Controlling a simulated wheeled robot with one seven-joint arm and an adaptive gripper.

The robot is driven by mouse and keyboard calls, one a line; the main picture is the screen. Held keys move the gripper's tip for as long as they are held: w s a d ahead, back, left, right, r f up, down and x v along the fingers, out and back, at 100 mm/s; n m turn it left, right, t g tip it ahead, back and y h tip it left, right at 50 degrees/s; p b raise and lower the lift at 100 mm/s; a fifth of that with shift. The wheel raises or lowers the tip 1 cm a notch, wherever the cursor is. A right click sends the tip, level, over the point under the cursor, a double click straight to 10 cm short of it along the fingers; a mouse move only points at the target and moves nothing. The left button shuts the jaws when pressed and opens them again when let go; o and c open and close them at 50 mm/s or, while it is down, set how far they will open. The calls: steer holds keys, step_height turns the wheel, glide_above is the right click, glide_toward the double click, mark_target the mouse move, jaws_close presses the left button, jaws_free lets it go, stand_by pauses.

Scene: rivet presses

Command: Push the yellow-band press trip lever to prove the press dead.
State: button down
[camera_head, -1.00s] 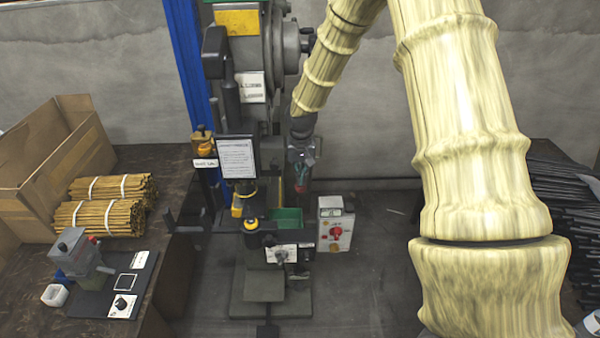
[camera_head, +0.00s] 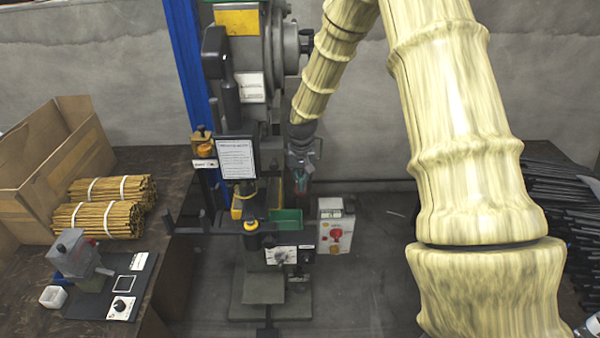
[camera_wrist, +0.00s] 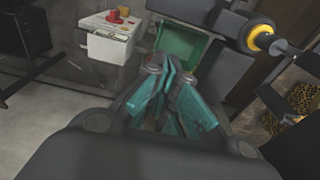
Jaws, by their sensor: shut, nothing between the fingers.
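The press (camera_head: 240,90) with a yellow plate (camera_head: 237,22) stands in the middle of the head view. A black knob with a yellow ring (camera_head: 251,226) sits low on its front; it also shows at upper right in the wrist view (camera_wrist: 262,38). A dark bar (camera_head: 188,229) sticks out to the left of it. I cannot tell for sure which part is the trip lever. My gripper (camera_head: 301,182) is at the right side of the press, pointing down. In the wrist view my gripper (camera_wrist: 172,68) is shut and empty, its tips in front of a green tray (camera_wrist: 190,45).
A white control box with a red knob (camera_head: 335,235) stands right of the press. A notice board (camera_head: 235,158) hangs on its front. The left bench holds a cardboard box (camera_head: 30,165), bundled rods (camera_head: 100,218) and a small grey press (camera_head: 75,250). Black rods (camera_head: 555,195) lie at right.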

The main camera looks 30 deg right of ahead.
mark_target(301, 194)
steer(key=shift+s+f+b, duration=0.1)
steer(key=shift+f+b, duration=0.2)
steer(key=shift+f, duration=0.55)
steer(key=shift+a+f+b, duration=0.1)
steer(key=shift+f+b, duration=0.3)
steer(key=shift+f, duration=0.5)
steer(key=shift+s, duration=0.1)
steer(key=shift+f+b, duration=0.35)
steer(key=shift+f, duration=0.55)
